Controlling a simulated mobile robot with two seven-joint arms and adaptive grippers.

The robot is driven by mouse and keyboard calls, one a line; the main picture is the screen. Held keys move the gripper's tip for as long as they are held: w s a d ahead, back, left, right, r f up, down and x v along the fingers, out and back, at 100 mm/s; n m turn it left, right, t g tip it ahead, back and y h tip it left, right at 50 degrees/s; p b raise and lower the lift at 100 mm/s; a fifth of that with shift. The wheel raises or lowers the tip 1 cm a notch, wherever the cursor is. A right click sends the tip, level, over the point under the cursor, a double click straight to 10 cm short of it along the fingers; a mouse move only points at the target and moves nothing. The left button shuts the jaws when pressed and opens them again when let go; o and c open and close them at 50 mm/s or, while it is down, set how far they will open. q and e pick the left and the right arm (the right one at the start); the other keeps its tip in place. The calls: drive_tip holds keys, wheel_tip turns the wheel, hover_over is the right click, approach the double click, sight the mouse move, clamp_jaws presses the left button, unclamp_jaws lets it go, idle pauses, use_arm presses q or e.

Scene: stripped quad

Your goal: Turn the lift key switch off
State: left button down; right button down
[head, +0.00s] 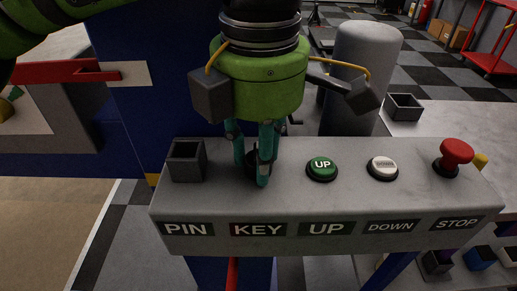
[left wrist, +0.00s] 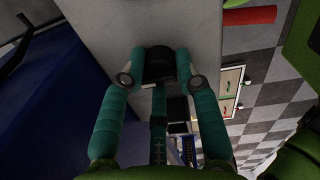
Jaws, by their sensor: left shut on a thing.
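The key switch (left wrist: 160,65) is a dark round piece on the grey control panel (head: 215,205), above the KEY label (head: 258,230). My left gripper (head: 258,172) comes down from above with its teal fingers around the switch. In the left wrist view the fingers (left wrist: 162,80) are shut on its two sides. In the head view the fingers hide most of the switch, and I cannot tell which way it is turned. My right gripper is not in view.
On the panel stand a dark square pin holder (head: 188,161) to the left, a green UP button (head: 322,167), a white DOWN button (head: 382,167) and a red STOP knob (head: 455,154) to the right. A grey cylinder (head: 362,75) stands behind.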

use_arm(q)
drive_tip(key=shift+f, duration=0.1)
drive_tip(key=c, duration=0.9)
unclamp_jaws()
wheel_tip(320, 180, up, 12)
drive_tip(key=shift+s, duration=0.3)
